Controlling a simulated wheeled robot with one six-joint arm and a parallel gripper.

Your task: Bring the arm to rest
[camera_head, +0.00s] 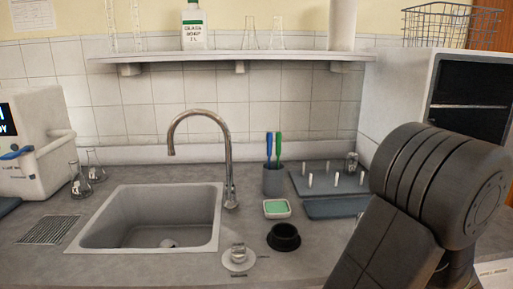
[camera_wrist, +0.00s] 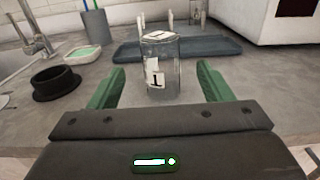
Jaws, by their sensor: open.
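My gripper (camera_wrist: 161,70) shows in the wrist view with its two green fingers wide apart. A clear glass vessel (camera_wrist: 171,75) with white labels, one marked with a dark sign like a 1, stands upright on the grey counter in line with the gap between the fingers. Clear space shows on both sides of it. I cannot tell how deep it sits between the fingers. In the head view my dark arm (camera_head: 430,190) fills the lower right; the gripper and this glass do not show there.
A grey drying rack (camera_head: 335,208) with white pegs stands behind the glass. To the left are a black round holder (camera_head: 284,238), a green sponge in a dish (camera_head: 277,208), a brush cup (camera_head: 273,181), a tap (camera_head: 228,165) and a sink (camera_head: 100,238). A white cabinet (camera_head: 398,98) stands at right.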

